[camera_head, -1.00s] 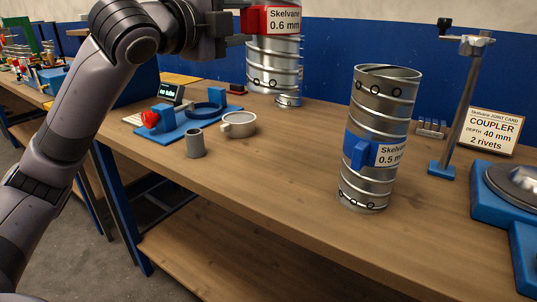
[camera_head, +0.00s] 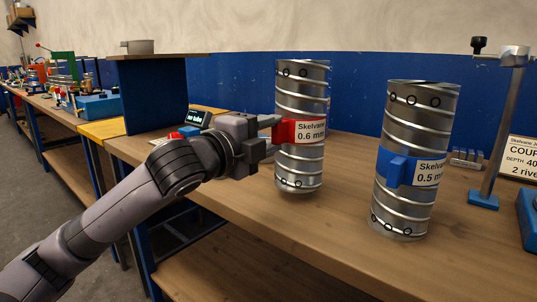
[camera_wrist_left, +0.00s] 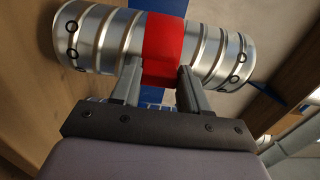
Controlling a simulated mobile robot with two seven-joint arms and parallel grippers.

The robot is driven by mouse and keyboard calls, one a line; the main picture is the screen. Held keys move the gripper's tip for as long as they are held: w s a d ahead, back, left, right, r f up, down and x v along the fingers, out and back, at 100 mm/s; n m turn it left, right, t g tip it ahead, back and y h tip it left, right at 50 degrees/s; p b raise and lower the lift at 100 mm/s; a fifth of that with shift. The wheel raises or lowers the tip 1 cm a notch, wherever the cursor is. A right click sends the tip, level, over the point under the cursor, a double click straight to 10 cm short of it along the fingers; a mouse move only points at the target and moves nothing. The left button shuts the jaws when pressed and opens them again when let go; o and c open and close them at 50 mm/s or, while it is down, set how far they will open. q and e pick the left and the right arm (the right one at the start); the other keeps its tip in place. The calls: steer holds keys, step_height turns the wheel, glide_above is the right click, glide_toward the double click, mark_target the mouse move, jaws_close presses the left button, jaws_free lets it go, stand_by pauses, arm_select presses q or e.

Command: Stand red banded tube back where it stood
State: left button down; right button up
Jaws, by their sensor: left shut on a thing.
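The red banded tube (camera_head: 302,165) is a ribbed metal cylinder with a red band marked 0.6 mm. It stands upright in the head view, left of the blue banded tube (camera_head: 408,205). My left gripper (camera_head: 273,134) is shut on the tab of the red band from the left. In the left wrist view the fingers (camera_wrist_left: 160,88) close on the red band of this tube (camera_wrist_left: 105,40). I cannot tell whether the tube's bottom edge touches the bench. My right gripper is not in view.
The wooden bench (camera_head: 340,255) is clear in front of both tubes. A stand with a blue foot (camera_head: 483,200) and a coupler card (camera_head: 520,158) are at the right.

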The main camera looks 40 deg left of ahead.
arm_select(q)
steer(key=shift+f, duration=1.15)
steer(key=shift+b, duration=0.3)
steer(key=shift+f, duration=0.25)
steer(key=c, duration=0.6)
jaws_free()
steer(key=shift+o, duration=0.2)
